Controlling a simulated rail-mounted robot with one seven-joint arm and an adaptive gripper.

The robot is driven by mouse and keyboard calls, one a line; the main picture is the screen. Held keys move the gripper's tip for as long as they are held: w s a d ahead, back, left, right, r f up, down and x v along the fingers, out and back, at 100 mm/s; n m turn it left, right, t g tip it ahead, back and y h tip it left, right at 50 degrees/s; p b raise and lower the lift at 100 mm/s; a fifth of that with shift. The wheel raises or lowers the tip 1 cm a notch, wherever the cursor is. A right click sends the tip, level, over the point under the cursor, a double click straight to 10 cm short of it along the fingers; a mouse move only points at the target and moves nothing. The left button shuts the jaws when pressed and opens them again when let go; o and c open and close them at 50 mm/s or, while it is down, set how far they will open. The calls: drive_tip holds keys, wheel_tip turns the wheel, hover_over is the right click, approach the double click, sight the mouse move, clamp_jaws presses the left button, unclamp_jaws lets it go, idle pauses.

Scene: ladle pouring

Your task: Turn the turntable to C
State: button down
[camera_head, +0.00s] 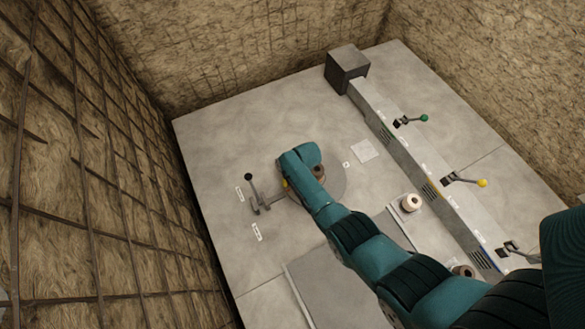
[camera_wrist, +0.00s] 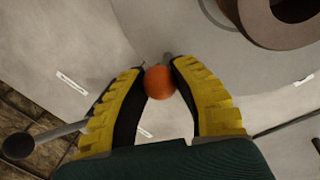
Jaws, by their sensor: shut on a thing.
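The turntable (camera_head: 335,187) is a flat grey disc on the floor plate in the head view, partly hidden by my arm. Its pale surface also shows in the wrist view (camera_wrist: 195,40). A round brown vessel (camera_wrist: 292,22) stands on it at the top right of the wrist view. My gripper (camera_wrist: 160,70) has yellow fingers shut on an orange ball knob (camera_wrist: 160,84). A thin grey rod shows just beyond the knob. In the head view, only a bit of yellow finger shows at the turntable's left edge. White labels lie around the disc; I cannot read which is C.
A black-knobbed lever (camera_head: 249,178) stands left of the turntable, close to my gripper. A long bench (camera_head: 400,145) at the right carries levers with green (camera_head: 424,118) and yellow (camera_head: 482,183) knobs. A pale ring-shaped piece (camera_head: 411,203) sits before it. Mesh-covered walls enclose the area.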

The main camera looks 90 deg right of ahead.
drive_tip(key=shift+w+d+r, duration=0.1)
drive_tip(key=c, duration=0.7)
unclamp_jaws()
drive_tip(key=shift+c, duration=0.2)
wheel_tip(320, 180, up, 12)
drive_tip(key=s, duration=0.2)
drive_tip(key=shift+s+a, duration=0.2)
drive_tip(key=shift+f, duration=0.2)
drive_tip(key=f, duration=0.4)
drive_tip(key=w+f, duration=0.1)
drive_tip(key=f, duration=0.3)
drive_tip(key=w+f, duration=0.1)
drive_tip(key=f, duration=0.3)
drive_tip(key=shift+w+d, duration=0.15)
drive_tip(key=shift+w, duration=0.05)
drive_tip(key=shift+d+r, duration=0.1)
